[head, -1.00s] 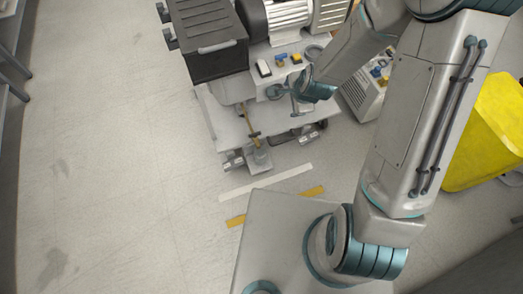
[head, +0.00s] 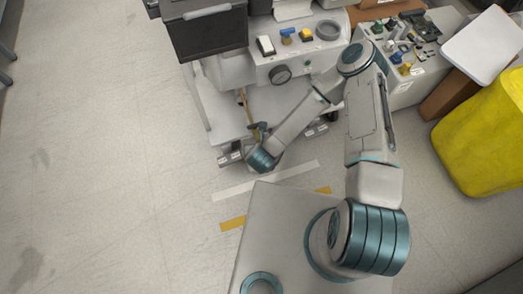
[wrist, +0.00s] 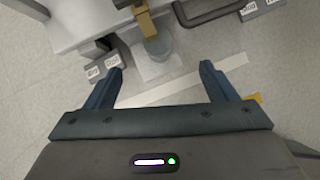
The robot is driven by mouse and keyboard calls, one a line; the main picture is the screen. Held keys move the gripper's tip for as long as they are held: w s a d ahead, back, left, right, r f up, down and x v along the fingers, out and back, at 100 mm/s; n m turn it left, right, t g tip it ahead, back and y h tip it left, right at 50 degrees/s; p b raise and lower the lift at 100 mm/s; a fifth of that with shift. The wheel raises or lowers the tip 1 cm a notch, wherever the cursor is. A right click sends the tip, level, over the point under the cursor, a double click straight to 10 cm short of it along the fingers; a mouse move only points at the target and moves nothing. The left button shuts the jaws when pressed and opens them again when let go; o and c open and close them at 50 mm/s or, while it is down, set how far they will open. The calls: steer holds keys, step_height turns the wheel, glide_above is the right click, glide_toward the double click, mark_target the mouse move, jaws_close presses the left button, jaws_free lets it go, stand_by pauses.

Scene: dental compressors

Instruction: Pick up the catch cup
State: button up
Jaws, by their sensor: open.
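The catch cup (wrist: 158,47) is a small, grey, translucent cup in the wrist view. It stands on a pale square pad (wrist: 160,70) on the floor, below the end of a brownish drain tube (wrist: 141,22). My gripper (wrist: 162,70) is open and empty. Its two dark blue fingers point toward the cup, one on each side of it in the picture, with the cup beyond the fingertips.
White (head: 240,190) and yellow (head: 232,224) floor strips lie nearer me. A yellow bin (head: 485,135) stands at right. The floor at left is clear.

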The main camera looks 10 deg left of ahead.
steer(key=w+a+f+m+b, duration=0.1)
steer(key=w+f+b, duration=0.5)
steer(key=f, duration=0.6)
steer(key=shift+w+a+f, duration=0.3)
steer(key=shift+a+f, duration=0.1)
steer(key=shift+a, duration=0.1)
steer(key=c, duration=1.3)
